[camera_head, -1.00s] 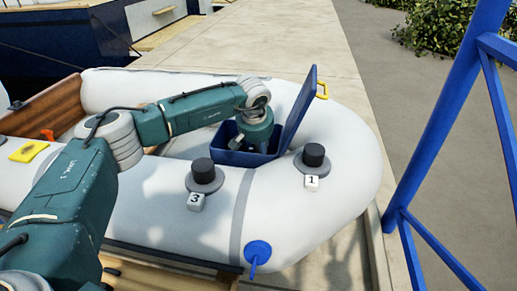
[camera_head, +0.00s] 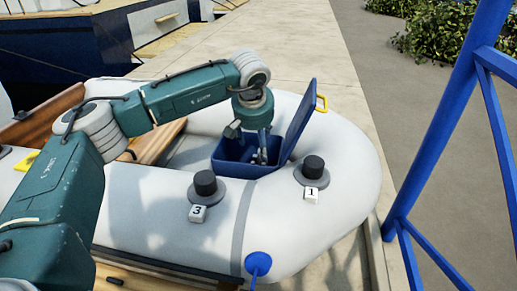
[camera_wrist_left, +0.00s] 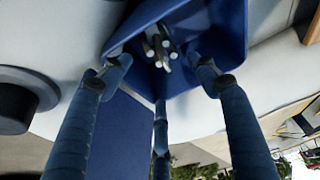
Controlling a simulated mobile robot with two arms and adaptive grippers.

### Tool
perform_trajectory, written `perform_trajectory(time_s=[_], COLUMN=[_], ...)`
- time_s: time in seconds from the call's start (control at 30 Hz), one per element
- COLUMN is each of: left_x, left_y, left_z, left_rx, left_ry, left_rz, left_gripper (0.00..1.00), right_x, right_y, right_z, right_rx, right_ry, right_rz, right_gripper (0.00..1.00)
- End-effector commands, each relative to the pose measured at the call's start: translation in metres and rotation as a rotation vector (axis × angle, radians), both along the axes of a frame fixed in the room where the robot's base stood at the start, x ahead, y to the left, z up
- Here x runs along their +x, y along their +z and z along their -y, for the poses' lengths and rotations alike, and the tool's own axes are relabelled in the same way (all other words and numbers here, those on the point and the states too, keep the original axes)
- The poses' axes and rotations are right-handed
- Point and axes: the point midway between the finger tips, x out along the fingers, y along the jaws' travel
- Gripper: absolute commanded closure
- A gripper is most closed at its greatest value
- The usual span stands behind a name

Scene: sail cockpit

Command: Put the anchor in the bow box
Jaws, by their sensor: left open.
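The bow box (camera_head: 232,168) is a blue box in the bow of the white inflatable boat, its lid (camera_head: 299,118) standing open. A small grey metal thing, apparently the anchor (camera_wrist_left: 160,45), lies inside the box in the left wrist view; in the head view it is partly hidden behind the box wall and fingers. My left gripper (camera_head: 252,138) is above the box, pointing down. In the left wrist view its fingers (camera_wrist_left: 160,68) are spread, with a gap between them and the anchor. My right gripper is not in view.
Two black-topped round fittings, marked 3 (camera_head: 205,184) and 1 (camera_head: 313,168), stand on the tube near the box. A blue rail (camera_head: 440,120) rises at the right. The pale dock (camera_head: 255,40) behind is clear.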

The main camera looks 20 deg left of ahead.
Motion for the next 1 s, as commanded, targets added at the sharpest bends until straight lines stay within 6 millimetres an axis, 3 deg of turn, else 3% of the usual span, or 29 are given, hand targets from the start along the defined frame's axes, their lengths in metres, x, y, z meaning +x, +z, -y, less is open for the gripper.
perform_trajectory(time_s=[0.2,0.77,0.87,1.0], left_x=[-0.007,-0.008,-0.008,-0.008], left_y=[0.020,0.024,0.042,0.096], left_z=[0.001,0.002,0.002,0.002], left_rx=[0.000,0.000,0.000,0.000], left_ry=[0.000,0.001,0.001,0.001], left_rz=[0.001,0.001,0.002,0.002], left_gripper=[0.40,0.40,0.40,0.40], right_x=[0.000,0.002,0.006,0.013], right_y=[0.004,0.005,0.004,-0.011], right_z=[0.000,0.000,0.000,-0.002], right_rx=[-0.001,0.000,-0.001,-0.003], right_ry=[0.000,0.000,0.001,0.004], right_rz=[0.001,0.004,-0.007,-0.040], right_gripper=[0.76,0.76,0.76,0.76])
